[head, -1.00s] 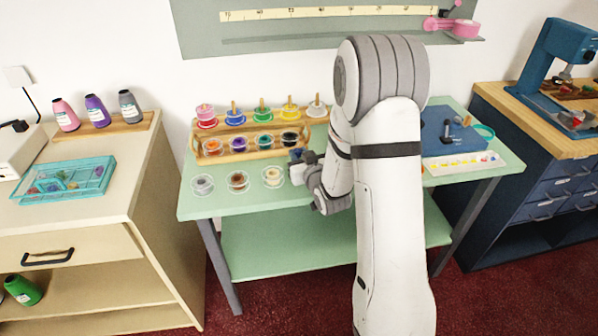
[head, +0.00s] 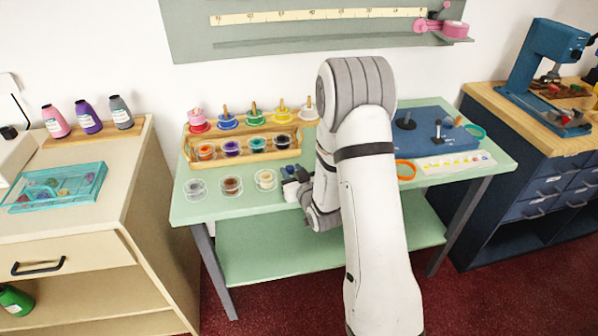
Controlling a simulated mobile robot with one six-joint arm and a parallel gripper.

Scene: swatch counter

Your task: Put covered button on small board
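My gripper (head: 290,174) is low over the green table, just right of the clear round dishes in the front row. It is small and partly turned away, so I cannot tell whether its fingers are open or shut. A small dark blue patch shows at its tip; I cannot tell whether it is part of the gripper or a held thing. I cannot clearly make out a covered button. A blue board (head: 432,143) with dark upright tools lies at the table's right; I cannot tell if it is the small board. My arm hides the table's middle.
A wooden rack (head: 243,153) of colored spools and dishes stands at the table's back left. Clear dishes (head: 230,186) stand in front of it. An orange ring (head: 405,170) and a white strip with colored dots (head: 455,164) lie at the right. The front left corner is clear.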

